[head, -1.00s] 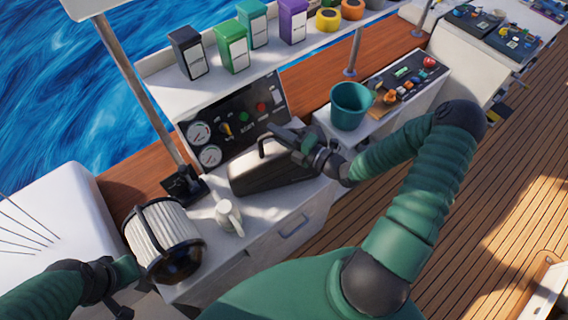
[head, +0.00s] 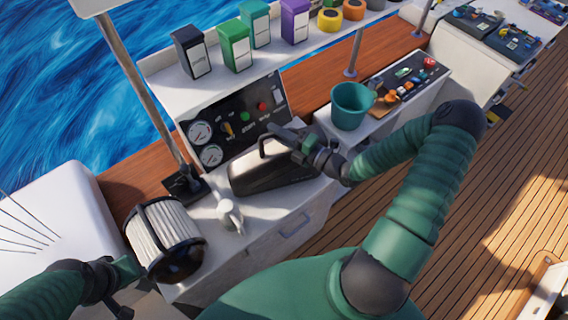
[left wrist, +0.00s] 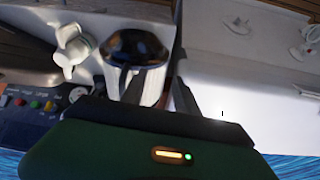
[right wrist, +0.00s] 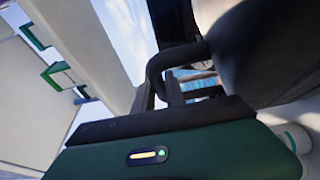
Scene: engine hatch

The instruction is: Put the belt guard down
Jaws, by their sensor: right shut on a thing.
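The belt guard is a dark, smooth metal cover (head: 272,176) with a loop handle on top. It is at the white counter, in front of the gauge panel. It looks level, and I cannot tell whether its underside touches the counter. My right gripper (head: 290,141) is shut on the handle. In the right wrist view the handle (right wrist: 160,72) passes at the fingers (right wrist: 172,90), with the dark body of the guard (right wrist: 265,50) beyond. My left gripper (head: 128,285) is low at the left. In the left wrist view its fingers (left wrist: 160,92) stand apart and empty.
A ribbed white filter with dark ends (head: 165,240) and a small white jug (head: 229,214) stand left of the guard. A teal bucket (head: 351,108) stands to its right. The gauge panel (head: 235,125) rises behind, under a shelf of several boxes and tape rolls.

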